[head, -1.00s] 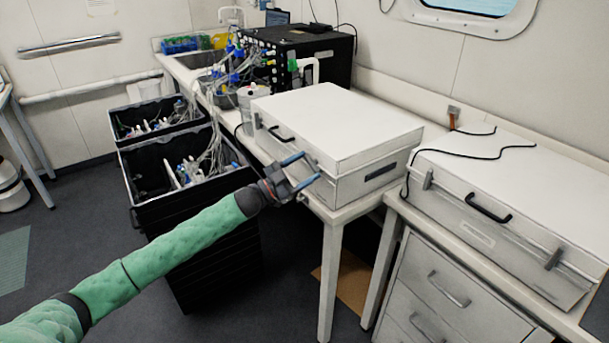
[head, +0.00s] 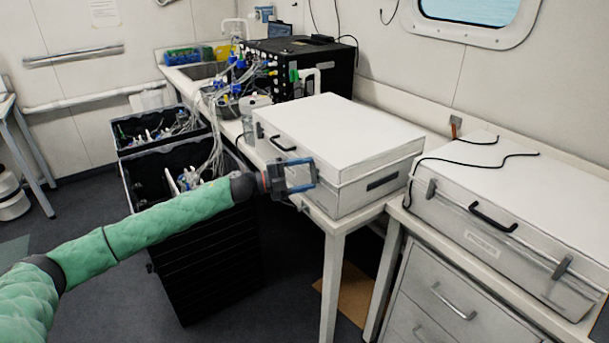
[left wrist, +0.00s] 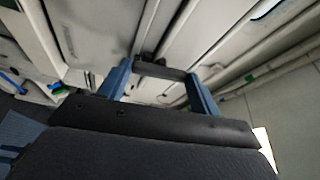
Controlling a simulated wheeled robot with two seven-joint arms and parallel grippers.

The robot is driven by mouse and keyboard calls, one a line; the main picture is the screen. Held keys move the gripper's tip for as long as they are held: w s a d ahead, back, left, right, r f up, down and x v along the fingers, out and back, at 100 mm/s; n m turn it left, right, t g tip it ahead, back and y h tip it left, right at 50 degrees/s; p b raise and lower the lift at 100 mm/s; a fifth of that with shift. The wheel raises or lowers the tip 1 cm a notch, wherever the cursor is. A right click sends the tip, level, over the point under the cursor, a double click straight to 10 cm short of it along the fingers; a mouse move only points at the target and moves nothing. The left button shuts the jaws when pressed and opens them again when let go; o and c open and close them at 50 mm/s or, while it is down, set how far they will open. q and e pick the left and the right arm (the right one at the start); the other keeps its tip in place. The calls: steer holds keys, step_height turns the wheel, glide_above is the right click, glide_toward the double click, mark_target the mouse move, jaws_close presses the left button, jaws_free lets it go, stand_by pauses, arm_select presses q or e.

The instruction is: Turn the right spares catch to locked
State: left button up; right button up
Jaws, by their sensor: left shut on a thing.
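A closed white case (head: 340,135) stands on the bench in the middle of the head view. A dark handle (head: 283,143) and a left catch (head: 259,130) show on its front. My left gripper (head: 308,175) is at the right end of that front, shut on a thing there. The gripper covers the right catch in the head view. In the left wrist view its two blue fingers (left wrist: 160,72) stand apart with a dark catch-like piece (left wrist: 150,60) between them. Whether the catch is turned to locked cannot be seen. My right gripper is not in view.
A second white case (head: 520,190) with a handle and two catches sits on the drawer unit (head: 435,285) at the right. Black crates (head: 200,240) with tubes stand on the floor beneath my left arm. Black equipment (head: 305,65) is on the bench behind.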

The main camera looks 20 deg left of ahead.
arm_select(q)
steer(key=shift+m, duration=1)
steer(key=shift+y+p, duration=0.3)
steer(key=shift+g, duration=0.3)
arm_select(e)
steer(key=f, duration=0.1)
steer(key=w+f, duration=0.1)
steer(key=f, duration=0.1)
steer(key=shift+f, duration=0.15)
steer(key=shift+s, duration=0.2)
arm_select(q)
steer(key=o, duration=1)
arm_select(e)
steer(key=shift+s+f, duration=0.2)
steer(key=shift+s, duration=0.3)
